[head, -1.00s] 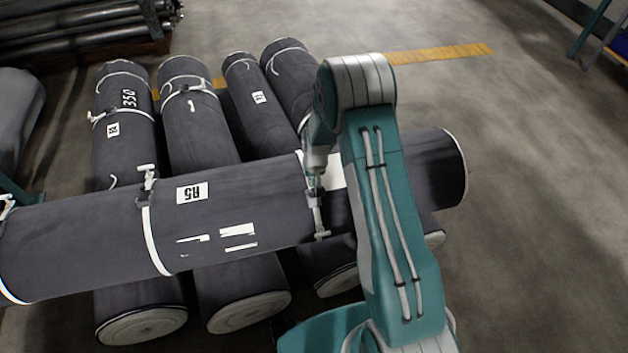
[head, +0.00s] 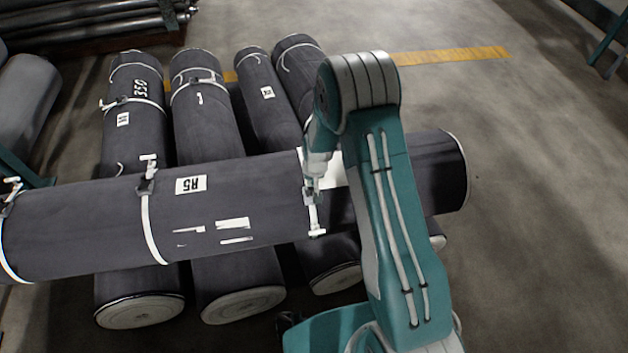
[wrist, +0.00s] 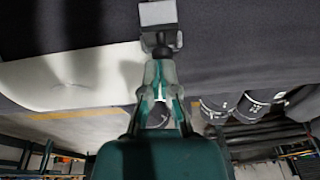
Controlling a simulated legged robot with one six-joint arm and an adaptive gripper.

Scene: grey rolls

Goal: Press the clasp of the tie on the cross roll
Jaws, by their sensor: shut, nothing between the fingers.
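The cross roll (head: 75,228) is a long dark grey roll lying across several others, with an "R5" label. White ties ring it. The tie by my gripper has a small clasp (head: 308,197) and a white end piece (head: 316,232) hanging below it. My gripper (head: 311,186) is shut and points down at this clasp, partly hiding it. In the wrist view my fingertips (wrist: 160,66) are together, right at the dark clasp (wrist: 161,40), with a pale block (wrist: 158,12) beyond. I cannot tell whether they touch.
Two more clasps, one mid-roll (head: 146,186) and one far left (head: 9,198), sit on the cross roll. Several grey rolls (head: 205,120) lie beneath it. Dark pipes (head: 90,22) are stacked at the back left. The floor (head: 540,200) at right is clear.

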